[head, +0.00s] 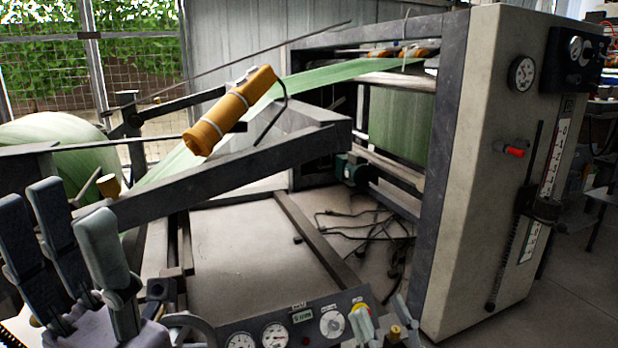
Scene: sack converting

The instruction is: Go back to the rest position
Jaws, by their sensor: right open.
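My right gripper (382,313) shows at the bottom edge, right of centre, in front of the right end of the gauge panel (279,315). Its two pale grey fingers stand apart with nothing seen held between them. Most of its body and its arm are cut off by the bottom edge.
A dark frame beam (225,180) crosses the middle, with an orange roller (230,111) and green web (330,78) above. A pale machine cabinet (485,170) stands right. Cables (365,228) lie on the floor.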

